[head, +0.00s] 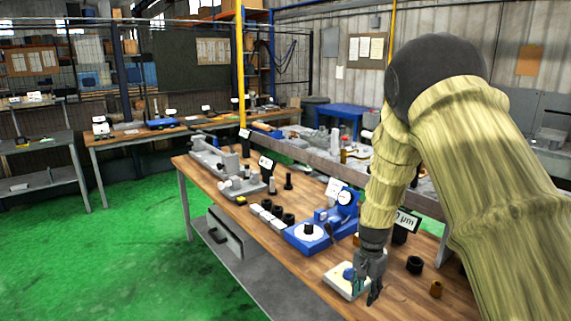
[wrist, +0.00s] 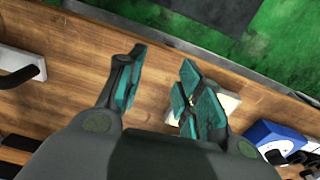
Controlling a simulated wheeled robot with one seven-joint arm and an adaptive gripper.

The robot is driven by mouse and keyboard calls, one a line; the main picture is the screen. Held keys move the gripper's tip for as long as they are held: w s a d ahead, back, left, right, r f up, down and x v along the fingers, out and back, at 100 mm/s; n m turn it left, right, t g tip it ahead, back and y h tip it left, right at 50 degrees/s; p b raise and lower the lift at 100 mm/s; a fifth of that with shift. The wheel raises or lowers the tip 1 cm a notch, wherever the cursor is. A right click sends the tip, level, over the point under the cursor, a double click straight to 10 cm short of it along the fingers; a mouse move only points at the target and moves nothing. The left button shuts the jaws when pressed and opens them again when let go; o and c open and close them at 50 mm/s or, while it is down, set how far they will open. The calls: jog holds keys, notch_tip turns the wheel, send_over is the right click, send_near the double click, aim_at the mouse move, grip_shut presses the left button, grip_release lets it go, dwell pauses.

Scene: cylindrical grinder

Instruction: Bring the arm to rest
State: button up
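My arm, in a tan ribbed sleeve, reaches down over the wooden workbench (head: 317,278) from the right in the head view. My gripper (head: 368,292) points down close to the bench top, beside a white plate (head: 340,285) with a blue part on it. In the wrist view my gripper (wrist: 160,85) has its teal-padded fingers apart, with bare wood showing between them. The white plate (wrist: 230,103) shows partly behind the right finger. I cannot tell whether the fingertips touch the plate.
A blue gauge stand (head: 308,234) stands left of my gripper; its blue base (wrist: 262,138) shows in the wrist view. A black ring (head: 414,264) and a small brass part (head: 436,289) lie to the right. Green floor (head: 130,260) is clear at left.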

jog(key=s+d+f+n, duration=0.2)
jog(key=s+f+n, duration=0.1)
jog(key=s+f, duration=1.05)
jog(key=s+a+f+n, duration=0.1)
jog(key=s+f, duration=0.3)
jog(key=s, duration=0.7)
jog(key=s+f+n, duration=0.3)
jog(key=s+f, duration=0.2)
jog(key=s, duration=0.5)
jog(key=s+a+f+n+b, duration=0.1)
jog(key=s+f, duration=0.3)
jog(key=s, duration=0.7)
jog(key=shift+s+a+f+n, duration=0.3)
jog(key=shift+a+f+n, duration=0.1)
jog(key=shift+n, duration=0.3)
